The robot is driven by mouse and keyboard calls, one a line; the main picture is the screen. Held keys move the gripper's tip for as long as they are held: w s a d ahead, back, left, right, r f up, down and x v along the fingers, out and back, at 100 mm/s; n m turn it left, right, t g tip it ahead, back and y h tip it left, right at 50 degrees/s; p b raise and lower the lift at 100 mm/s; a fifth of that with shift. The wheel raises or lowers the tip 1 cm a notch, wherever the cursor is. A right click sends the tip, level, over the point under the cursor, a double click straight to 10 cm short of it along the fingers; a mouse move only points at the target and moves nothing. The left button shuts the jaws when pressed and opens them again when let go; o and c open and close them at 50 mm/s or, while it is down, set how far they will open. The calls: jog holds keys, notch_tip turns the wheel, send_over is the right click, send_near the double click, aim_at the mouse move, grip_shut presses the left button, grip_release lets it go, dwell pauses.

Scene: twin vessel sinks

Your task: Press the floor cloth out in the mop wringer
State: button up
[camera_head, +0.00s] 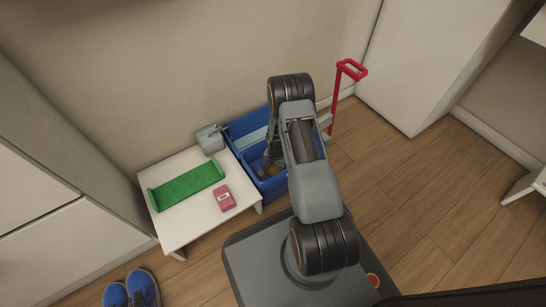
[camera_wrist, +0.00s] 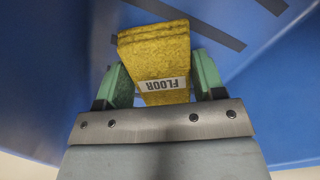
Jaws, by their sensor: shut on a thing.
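The floor cloth (camera_wrist: 155,50) is a folded yellow block with a white label reading "FLOOR" in the wrist view. My gripper (camera_wrist: 157,82) is shut on it, with a green fingertip at each side. The wringer's red lever (camera_head: 337,100) stands upright at the bucket's right. My arm hides much of the bucket and wringer.
A low white table (camera_head: 163,224) stands left of the bucket. Blue shoes (camera_head: 133,289) lie on the floor at front left. The wooden floor at right is clear.

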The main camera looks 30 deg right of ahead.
aim_at(272, 168)
jog(key=shift+s+a, duration=0.15)
jog(key=shift+a, duration=0.8)
jog(key=shift+p, duration=0.3)
jog(key=shift+r+p, duration=2.45)
jog(key=shift+r, duration=1.45)
jog(key=shift+r, duration=0.2)
